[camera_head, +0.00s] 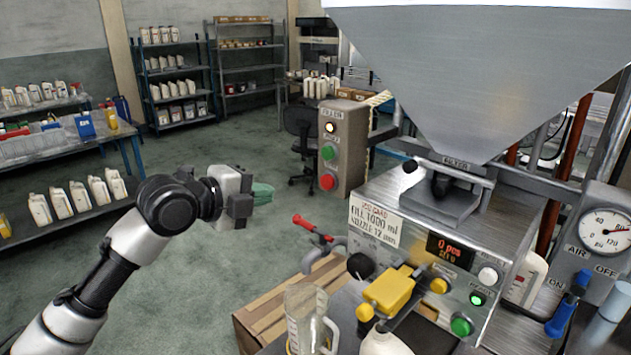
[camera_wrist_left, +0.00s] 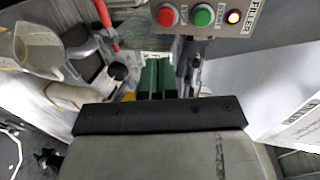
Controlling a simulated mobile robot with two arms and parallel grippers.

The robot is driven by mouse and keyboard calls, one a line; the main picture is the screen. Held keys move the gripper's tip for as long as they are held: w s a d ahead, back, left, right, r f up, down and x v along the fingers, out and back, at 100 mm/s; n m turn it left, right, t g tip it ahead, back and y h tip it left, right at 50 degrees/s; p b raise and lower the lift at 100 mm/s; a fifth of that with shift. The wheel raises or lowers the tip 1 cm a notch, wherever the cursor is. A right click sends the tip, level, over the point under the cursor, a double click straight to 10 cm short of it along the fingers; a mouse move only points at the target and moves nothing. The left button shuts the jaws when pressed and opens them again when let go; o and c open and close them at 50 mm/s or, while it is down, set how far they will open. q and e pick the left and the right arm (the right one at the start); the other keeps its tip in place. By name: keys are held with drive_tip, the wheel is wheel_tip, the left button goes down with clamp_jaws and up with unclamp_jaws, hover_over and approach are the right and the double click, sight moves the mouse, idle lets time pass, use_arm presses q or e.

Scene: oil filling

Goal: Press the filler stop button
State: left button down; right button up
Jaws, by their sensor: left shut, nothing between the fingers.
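The filler control box (camera_head: 343,150) is a grey upright box with a lit lamp (camera_head: 330,127) at the top, a green button (camera_head: 328,152) in the middle and a red button (camera_head: 327,181) at the bottom. In the left wrist view the red button (camera_wrist_left: 167,14), green button (camera_wrist_left: 203,14) and lit lamp (camera_wrist_left: 233,16) line the top edge, beside a FILLER label. My left gripper (camera_head: 265,193) is shut and empty, its green fingertips left of the box and apart from the red button. The fingertips also show in the left wrist view (camera_wrist_left: 157,76). My right gripper is not in view.
The filling machine (camera_head: 440,235) under a big metal hopper (camera_head: 490,75) stands right of the box. A red-handled lever (camera_head: 312,229) sticks out below the box. A clear jug (camera_head: 308,320) and white bottle (camera_head: 386,343) stand in front. Open floor lies behind my left arm.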

sight(325, 181)
use_arm(q)
drive_tip(key=p+x, duration=0.2)
drive_tip(key=x, duration=0.2)
drive_tip(key=r+p+x, duration=0.1)
drive_tip(key=x, duration=0.3)
drive_tip(key=p+x, duration=0.2)
drive_tip(key=x, duration=0.3)
drive_tip(key=shift+w+d+r+p, duration=0.15)
drive_tip(key=shift+w+d+p, duration=0.05)
drive_tip(key=shift+p, duration=0.1)
drive_tip(key=shift+w+d, duration=0.1)
